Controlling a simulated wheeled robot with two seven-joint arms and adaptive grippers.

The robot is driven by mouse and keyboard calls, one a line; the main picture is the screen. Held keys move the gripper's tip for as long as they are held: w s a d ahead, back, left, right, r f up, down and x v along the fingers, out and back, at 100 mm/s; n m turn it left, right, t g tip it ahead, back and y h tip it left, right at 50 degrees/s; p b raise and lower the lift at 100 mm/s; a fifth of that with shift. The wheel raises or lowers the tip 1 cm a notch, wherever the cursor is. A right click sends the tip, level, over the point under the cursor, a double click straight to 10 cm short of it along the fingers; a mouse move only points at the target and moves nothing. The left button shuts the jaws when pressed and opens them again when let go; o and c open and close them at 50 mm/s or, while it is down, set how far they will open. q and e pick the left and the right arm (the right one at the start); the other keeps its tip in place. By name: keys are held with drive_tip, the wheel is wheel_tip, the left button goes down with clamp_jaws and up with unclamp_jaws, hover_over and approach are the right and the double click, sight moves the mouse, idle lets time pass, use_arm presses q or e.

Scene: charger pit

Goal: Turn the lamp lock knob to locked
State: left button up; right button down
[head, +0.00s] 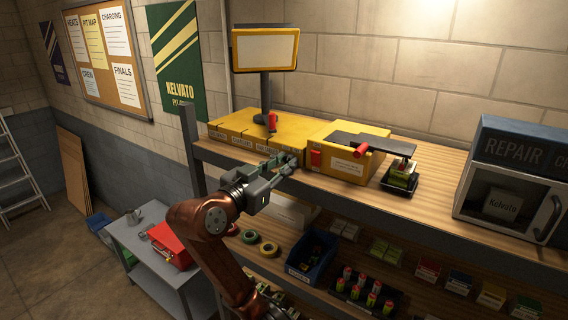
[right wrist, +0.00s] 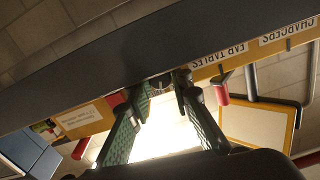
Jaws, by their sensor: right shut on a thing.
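The yellow charger station (head: 243,126) stands on the wooden shelf, with a yellow-framed lamp panel (head: 265,48) on a dark post behind it. My right gripper (head: 284,163) is at the station's front edge. In the right wrist view its two green-padded fingers (right wrist: 157,88) are closed in on a small dark round knob (right wrist: 160,83) on the yellow front, between labels. The gripper hides the knob in the head view. Which way its mark points is too small to tell. My left gripper is not in view.
A yellow box (head: 345,165) with a black lever and red handle (head: 361,150) stands to the right. A red-handled lever (head: 271,122) rises from the station. A repair cabinet (head: 510,185) is at far right. Bins and tape rolls fill the lower shelf.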

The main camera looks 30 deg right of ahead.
drive_tip(key=shift+r+n, duration=0.1)
drive_tip(key=shift+n, duration=1.3)
drive_tip(key=c, duration=1.7)
unclamp_jaws()
drive_tip(key=shift+a, duration=0.15)
drive_tip(key=shift+c, duration=0.2)
drive_tip(key=v, duration=1.2)
